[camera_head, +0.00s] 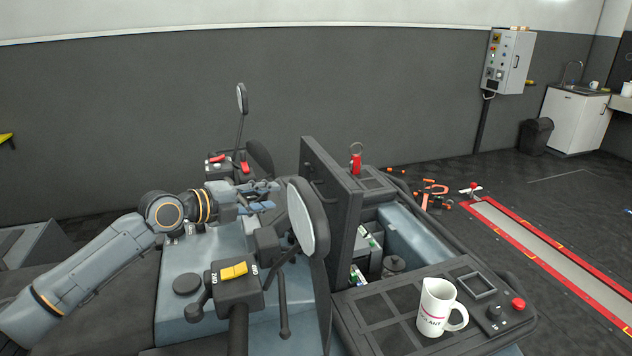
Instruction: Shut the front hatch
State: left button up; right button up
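The front hatch (332,200) is a dark flat panel standing upright, hinged open beside an open compartment (412,236) in the vehicle's front. A handle shows on the hatch's left face. Inside the compartment are green-and-white parts and a dark round cap. My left gripper (272,197) reaches in from the left, to the left of the hatch and apart from it. Its two fingers are spread with nothing seen between them. The lower part of the hatch is hidden behind a round mirror. My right gripper is not in view.
A white mug (437,307) stands on the dark console right of the compartment, near a red button (518,303). The round mirror (301,217) and a control box with a yellow switch (234,271) stand close to my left arm. A red cylinder (355,163) stands behind the hatch.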

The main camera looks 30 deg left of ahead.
pick_arm(q)
jog(key=shift+w+d+p, duration=0.2)
jog(key=shift+w+p, duration=0.25)
jog(key=shift+w, duration=0.05)
jog(key=p+x, duration=0.6)
jog(key=x, duration=0.6)
jog(key=shift+f, duration=0.2)
jog(key=shift+w, duration=0.1)
grip_shut()
